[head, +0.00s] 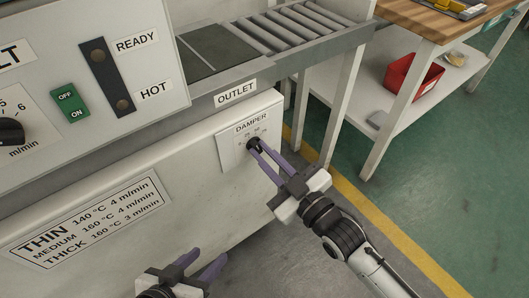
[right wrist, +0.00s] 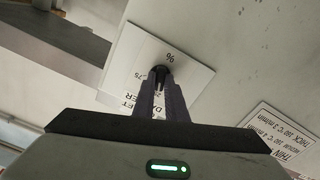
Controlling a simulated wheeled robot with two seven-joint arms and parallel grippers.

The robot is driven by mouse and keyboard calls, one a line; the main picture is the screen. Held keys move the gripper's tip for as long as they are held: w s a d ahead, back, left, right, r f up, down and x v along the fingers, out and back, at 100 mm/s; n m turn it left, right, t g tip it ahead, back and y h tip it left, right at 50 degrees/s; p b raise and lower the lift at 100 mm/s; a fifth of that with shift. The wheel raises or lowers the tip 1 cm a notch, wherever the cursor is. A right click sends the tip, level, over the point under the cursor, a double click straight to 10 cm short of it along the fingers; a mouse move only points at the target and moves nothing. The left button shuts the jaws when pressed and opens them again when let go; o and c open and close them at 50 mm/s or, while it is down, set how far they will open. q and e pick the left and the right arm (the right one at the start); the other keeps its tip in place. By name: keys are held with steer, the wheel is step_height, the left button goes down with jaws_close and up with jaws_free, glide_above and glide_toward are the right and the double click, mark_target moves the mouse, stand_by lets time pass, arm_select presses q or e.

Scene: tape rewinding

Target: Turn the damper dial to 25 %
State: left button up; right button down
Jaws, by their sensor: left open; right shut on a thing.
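The damper dial (head: 253,144) is a small black knob on a white plate labelled DAMPER (head: 236,151), on the machine's front panel below the OUTLET label. My right gripper (head: 257,148) is at the knob, with its purple fingers shut on it. In the right wrist view the fingers (right wrist: 160,88) close on the black knob (right wrist: 160,73), and the plate shows a % sign and a 75 mark. The fingers hide part of the scale, and I cannot read the dial's setting. My left gripper (head: 202,262) is open and empty, low in front of the panel.
A control box with a speed knob (head: 10,132), a green OFF/ON switch (head: 70,103) and READY and HOT lamps is at upper left. A roller conveyor (head: 300,25) is above. A bench with a red bin (head: 414,78) stands at right. Green floor is clear at lower right.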

steer(key=c, duration=1.8)
jaws_free()
steer(key=shift+s, duration=0.1)
steer(key=shift+s+d, duration=0.25)
arm_select(q)
steer(key=shift+s+a+r+n+t+p, duration=0.35)
steer(key=shift+a+r+p, duration=0.35)
steer(key=shift+p, duration=0.45)
arm_select(e)
steer(key=v, duration=0.9)
steer(key=shift+s+d, duration=0.15)
steer(key=shift+s, duration=0.05)
arm_select(q)
steer(key=shift+d+r, duration=0.1)
